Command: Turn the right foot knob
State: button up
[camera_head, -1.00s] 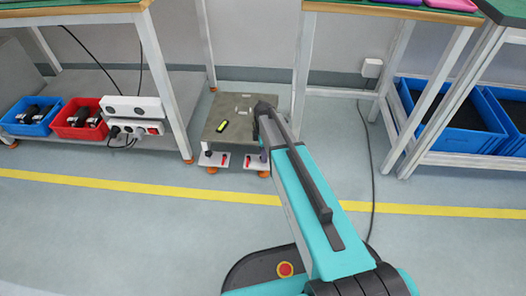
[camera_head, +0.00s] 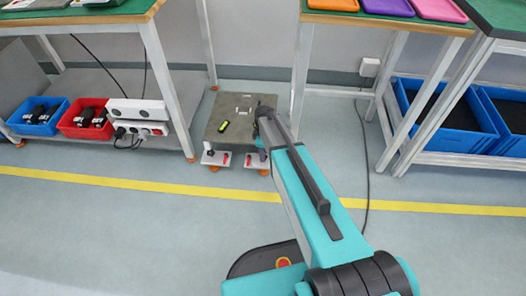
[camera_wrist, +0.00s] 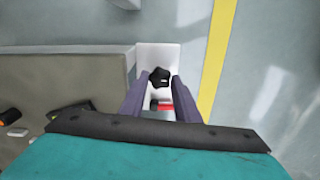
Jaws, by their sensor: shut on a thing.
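The black star-shaped knob (camera_wrist: 160,77) stands over a white foot plate (camera_wrist: 158,55) in the wrist view, beside the grey platform. My gripper (camera_wrist: 161,82) has a dark finger on each side of the knob and is shut on it. A red part (camera_wrist: 161,105) shows between the fingers, below the knob. In the head view the low grey platform (camera_head: 228,108) has a left foot plate (camera_head: 215,159) and a right foot plate (camera_head: 257,161) at its front. My arm hides the gripper and the right knob there.
A yellow-and-black item (camera_head: 223,126) lies on the platform. Table legs (camera_head: 168,90) stand close on both sides. A red bin (camera_head: 84,120) and a blue bin (camera_head: 36,117) sit at left, and a larger blue bin (camera_head: 450,125) at right. Floor in front is clear.

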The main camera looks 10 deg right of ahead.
jog(key=shift+w, duration=0.1)
jog(key=o, duration=0.8)
jog(key=shift+c, duration=0.2)
notch_tip(320, 180, up, 14)
jog(key=p, duration=0.4)
jog(key=shift+p, duration=0.35)
jog(key=shift+f, duration=0.1)
